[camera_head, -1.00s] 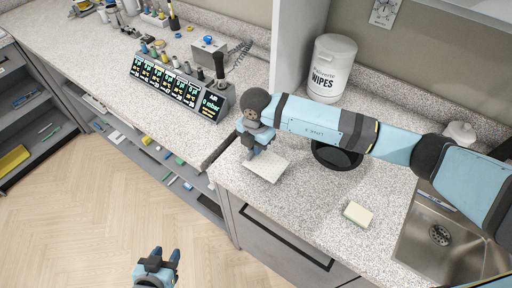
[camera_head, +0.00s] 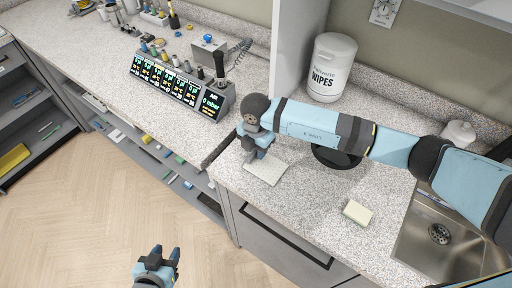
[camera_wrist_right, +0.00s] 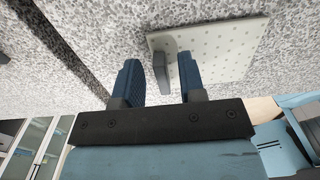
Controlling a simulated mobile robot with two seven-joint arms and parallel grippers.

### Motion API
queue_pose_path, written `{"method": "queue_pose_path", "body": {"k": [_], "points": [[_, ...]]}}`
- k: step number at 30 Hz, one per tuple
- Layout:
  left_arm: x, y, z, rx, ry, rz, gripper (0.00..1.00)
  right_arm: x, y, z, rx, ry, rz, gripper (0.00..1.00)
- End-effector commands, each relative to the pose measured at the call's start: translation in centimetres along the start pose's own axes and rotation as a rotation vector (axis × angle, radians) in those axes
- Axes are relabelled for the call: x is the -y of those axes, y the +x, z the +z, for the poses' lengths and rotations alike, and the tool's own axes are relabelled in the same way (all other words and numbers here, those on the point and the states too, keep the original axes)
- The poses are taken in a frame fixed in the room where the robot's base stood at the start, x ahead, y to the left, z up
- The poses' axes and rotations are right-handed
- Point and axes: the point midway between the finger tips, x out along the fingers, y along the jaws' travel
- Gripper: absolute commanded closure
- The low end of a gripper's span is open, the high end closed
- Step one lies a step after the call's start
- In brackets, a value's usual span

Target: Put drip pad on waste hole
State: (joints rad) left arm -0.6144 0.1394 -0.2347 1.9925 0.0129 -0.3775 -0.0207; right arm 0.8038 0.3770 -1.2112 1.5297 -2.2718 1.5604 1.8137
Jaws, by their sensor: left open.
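The drip pad (camera_head: 268,173) is a thin, pale square with rows of small dots, on the speckled counter near its left front edge. In the right wrist view the pad (camera_wrist_right: 225,50) has a small grey tab (camera_wrist_right: 163,75) at its edge. My right gripper (camera_head: 254,156) is at the pad's far left side. In its wrist view the fingers (camera_wrist_right: 161,68) stand apart on both sides of the tab, with gaps showing. A round black opening or dish (camera_head: 338,157), possibly the waste hole, is partly hidden under my right arm. My left gripper (camera_head: 166,251) is open and empty over the floor.
A pale sponge (camera_head: 358,212) lies on the counter, left of the steel sink (camera_head: 418,247). A white wipes tub (camera_head: 331,68) stands behind my right arm. A display unit (camera_head: 180,88) stands on the left counter. Clear counter lies between pad and sponge.

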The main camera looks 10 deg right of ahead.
Motion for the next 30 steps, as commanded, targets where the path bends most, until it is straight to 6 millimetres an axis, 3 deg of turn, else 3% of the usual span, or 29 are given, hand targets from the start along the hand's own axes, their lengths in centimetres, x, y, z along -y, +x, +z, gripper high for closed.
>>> {"method": "queue_pose_path", "body": {"k": [16, 21, 30], "points": [[0.0, 1.1, 1.6, -0.001, 0.0, 0.0, 0.57, -0.1, -10.2, 0.1, 0.002, 0.0, 0.005, 0.63], [0.0, 1.2, 1.8, 0.0, 0.0, 0.0, 0.57, 0.0, -11.7, 0.0, 0.001, 0.0, 0.002, 0.63], [0.0, 1.2, 1.8, 0.0, 0.0, 0.0, 0.57, 0.0, -12.0, 0.0, 0.0, 0.0, 0.001, 0.63]]}}
